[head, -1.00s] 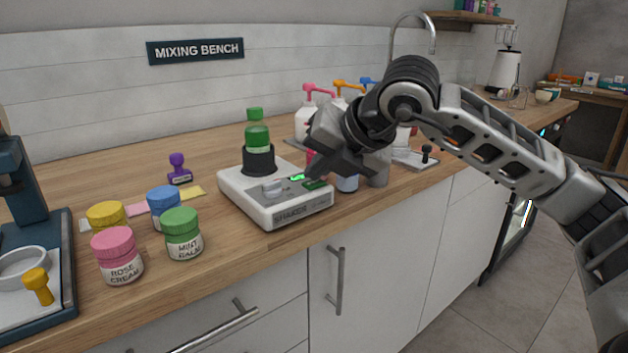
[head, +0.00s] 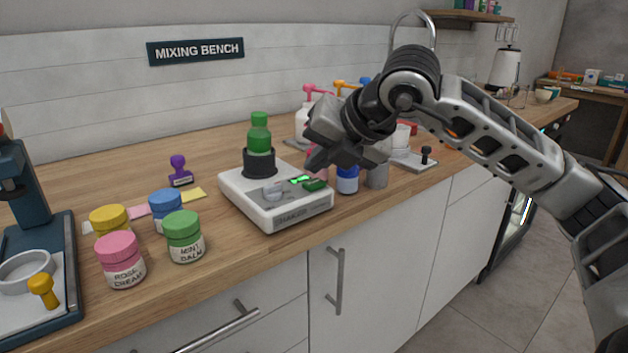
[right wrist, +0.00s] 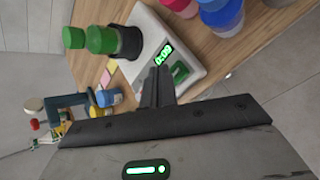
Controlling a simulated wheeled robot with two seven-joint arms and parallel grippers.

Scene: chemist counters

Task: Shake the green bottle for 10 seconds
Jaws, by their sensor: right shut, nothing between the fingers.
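The green bottle (head: 260,140) stands upright in the black holder (head: 260,162) on top of the white shaker (head: 290,215). The shaker has a lit green display (head: 300,180), a green button (head: 316,185) and a grey knob (head: 272,191). My right gripper (head: 315,160) is shut and empty, just above the button end of the shaker. In the right wrist view its closed fingers (right wrist: 160,85) point at the shaker, close to the green button (right wrist: 180,71). The bottle (right wrist: 101,40) also shows there. My left gripper is out of view.
Rose cream (head: 120,262), mint balm (head: 185,240), yellow (head: 109,220) and blue (head: 165,205) jars stand left of the shaker. A purple stamp (head: 180,172) is behind them. A blue jar (head: 347,181) and grey cup (head: 376,173) stand close right of the shaker. Pump bottles stand behind my arm.

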